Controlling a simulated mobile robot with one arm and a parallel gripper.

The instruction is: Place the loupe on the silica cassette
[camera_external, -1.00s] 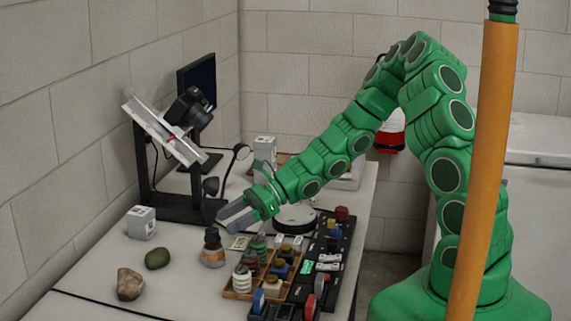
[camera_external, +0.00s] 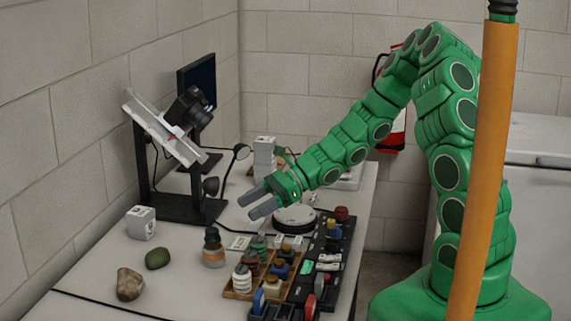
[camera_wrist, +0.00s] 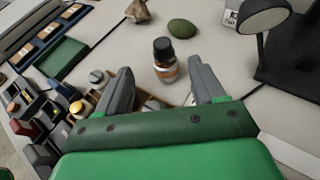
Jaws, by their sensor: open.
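My gripper (camera_external: 252,205) is open and empty, above the table in front of the black camera stand. I cannot pick out the loupe or the silica cassette with certainty. Small items stand crowded in a wooden tray (camera_external: 231,293) and a black tray beside it, too small to name surely. A round white-topped disc (camera_external: 295,216) lies just right of my gripper.
A green stone (camera_external: 157,258), a tan rock (camera_external: 130,285) and a white box (camera_external: 141,223) lie at the left. The camera stand (camera_external: 175,207) rises behind. Bare table shows at the front left.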

